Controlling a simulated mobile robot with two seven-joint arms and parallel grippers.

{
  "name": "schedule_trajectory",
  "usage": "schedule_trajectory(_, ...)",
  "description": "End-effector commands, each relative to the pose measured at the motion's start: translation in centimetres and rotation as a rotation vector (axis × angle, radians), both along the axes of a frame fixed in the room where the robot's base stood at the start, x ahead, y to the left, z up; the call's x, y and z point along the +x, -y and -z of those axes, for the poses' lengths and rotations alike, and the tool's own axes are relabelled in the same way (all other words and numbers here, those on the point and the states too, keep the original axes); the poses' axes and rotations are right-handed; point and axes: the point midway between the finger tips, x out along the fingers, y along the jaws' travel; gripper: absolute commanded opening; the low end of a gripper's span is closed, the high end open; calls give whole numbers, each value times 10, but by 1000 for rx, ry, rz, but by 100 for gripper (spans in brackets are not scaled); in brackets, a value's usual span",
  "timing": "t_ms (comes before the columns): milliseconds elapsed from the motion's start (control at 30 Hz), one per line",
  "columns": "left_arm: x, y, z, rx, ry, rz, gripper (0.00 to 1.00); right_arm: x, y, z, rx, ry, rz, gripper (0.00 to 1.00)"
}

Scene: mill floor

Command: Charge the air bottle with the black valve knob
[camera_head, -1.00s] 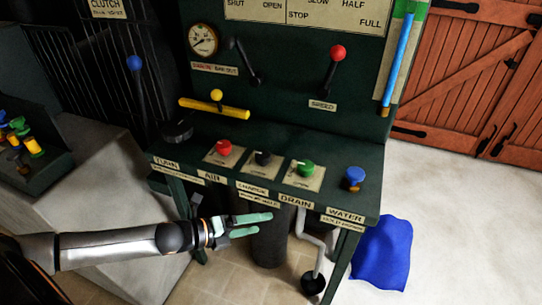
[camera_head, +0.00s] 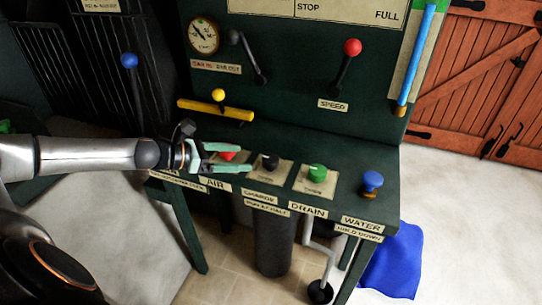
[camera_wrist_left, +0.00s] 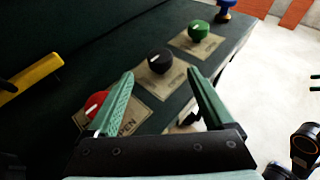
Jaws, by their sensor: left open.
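The black valve knob (camera_head: 270,162) stands on its cream plate on the green console, between the red knob (camera_head: 228,155) and the green knob (camera_head: 317,173). My left gripper (camera_head: 246,159) is open and empty, its fingertips just left of the black knob and partly over the red one. In the left wrist view the black knob (camera_wrist_left: 159,61) shows ahead of and between the open fingertips (camera_wrist_left: 160,74), apart from them. A dark upright cylinder (camera_head: 274,243), perhaps the air bottle, stands under the console. My right gripper does not show.
A gauge (camera_head: 204,36), a yellow bar handle (camera_head: 215,110) and a red-knobbed speed lever (camera_head: 346,62) are at the back panel. A blue water knob (camera_head: 371,181) is at the right end. A blue cloth (camera_head: 397,262) lies on the floor at right.

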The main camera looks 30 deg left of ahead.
Motion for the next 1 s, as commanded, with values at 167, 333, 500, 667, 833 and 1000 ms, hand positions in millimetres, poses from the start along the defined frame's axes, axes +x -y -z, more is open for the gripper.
schedule_trajectory(167, 16, 9, 2, -6, 5, -4, 87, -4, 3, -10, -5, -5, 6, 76)
schedule_trajectory(333, 33, 20, 11, -5, 4, -3, 87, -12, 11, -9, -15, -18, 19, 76)
schedule_trajectory(500, 52, 32, 21, -5, 4, -3, 87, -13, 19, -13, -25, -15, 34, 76)
schedule_trajectory(667, 68, 42, 30, -3, 3, -2, 87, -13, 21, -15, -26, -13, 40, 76)
schedule_trajectory(833, 80, 49, 38, -3, 2, -3, 87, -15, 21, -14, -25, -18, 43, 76)
schedule_trajectory(1000, 83, 51, 40, -2, 0, -3, 87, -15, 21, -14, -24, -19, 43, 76)
